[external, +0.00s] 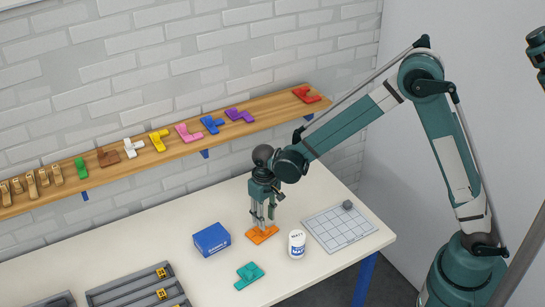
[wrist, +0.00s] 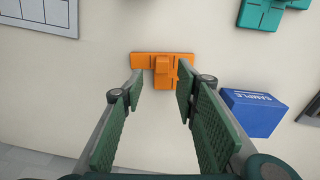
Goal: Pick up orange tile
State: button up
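The orange tile (external: 263,235) lies flat on the white table, beneath my gripper (external: 262,222). In the wrist view the orange tile (wrist: 162,68) shows just beyond and between the fingertips, with a raised part at its middle. My gripper (wrist: 158,92) is open, with a wide gap between its green pads and nothing held. In the external view the fingers partly cover the tile, and I cannot tell whether the tips touch it.
A blue box (external: 212,240) stands left of the tile. A white can (external: 297,243) stands to its right. A teal tile (external: 249,275) lies in front. A gridded board (external: 339,230) lies at right. Grey trays (external: 135,288) are at front left. A wall shelf (external: 170,147) holds several coloured tiles.

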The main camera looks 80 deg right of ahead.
jog(key=shift+f, duration=0.25)
jog(key=shift+w+a+f+b, duration=0.1)
jog(key=shift+f+b, duration=0.25)
jog(key=shift+f, duration=2.2)
jog(key=shift+c, duration=0.5)
grip_shut()
